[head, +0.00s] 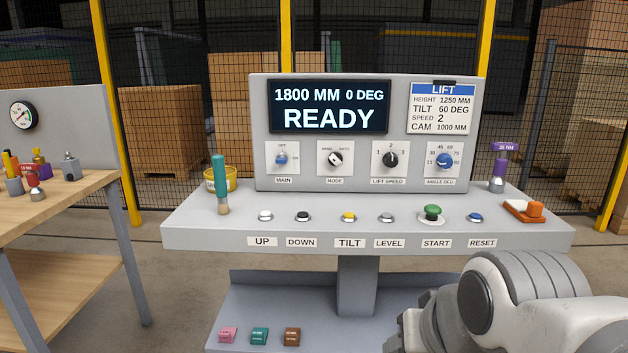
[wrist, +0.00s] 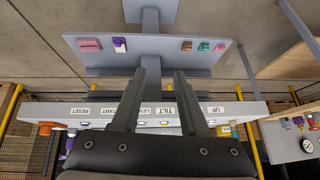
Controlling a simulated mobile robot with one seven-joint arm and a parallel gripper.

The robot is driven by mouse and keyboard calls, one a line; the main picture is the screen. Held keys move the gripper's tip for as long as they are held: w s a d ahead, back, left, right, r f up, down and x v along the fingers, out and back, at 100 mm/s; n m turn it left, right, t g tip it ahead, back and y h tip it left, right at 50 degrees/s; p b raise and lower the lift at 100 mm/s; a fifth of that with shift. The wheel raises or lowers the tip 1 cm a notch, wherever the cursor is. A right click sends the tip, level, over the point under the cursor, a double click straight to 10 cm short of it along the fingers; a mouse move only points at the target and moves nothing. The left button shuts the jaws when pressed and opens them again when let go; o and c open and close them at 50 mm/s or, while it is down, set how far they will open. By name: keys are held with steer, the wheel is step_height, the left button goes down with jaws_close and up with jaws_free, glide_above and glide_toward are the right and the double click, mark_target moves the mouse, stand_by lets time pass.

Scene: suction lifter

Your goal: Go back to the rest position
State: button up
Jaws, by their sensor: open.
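My gripper (wrist: 166,76) shows in the wrist view with its two dark fingers apart and nothing between them. In the head view only my grey arm shows at the lower right; my gripper is out of that picture. The control console (head: 190,238) stands ahead, its screen (head: 329,107) reading 1800 MM, 0 DEG, READY. Its button row runs from the white UP button (head: 265,216) to the green START button (head: 432,212) and blue RESET button (head: 475,217). The console edge (wrist: 260,108) appears upside down beyond my fingers in the wrist view.
A wooden bench (head: 75,192) with small tools stands at the left. A teal-handled tool (head: 219,180), yellow tub (head: 233,179), purple tool (head: 499,170) and orange item (head: 535,209) are on the console. Small coloured blocks (head: 259,335) lie on the lower shelf. A mesh fence stands behind.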

steer(key=s+d+f+g+h, duration=0.1)
steer(key=s+d+f, duration=0.1)
steer(key=s, duration=0.2)
step_height(320, 180, up, 24)
steer(key=p, duration=2.4)
steer(key=shift+r+n, duration=0.15)
steer(key=shift+n, duration=0.15)
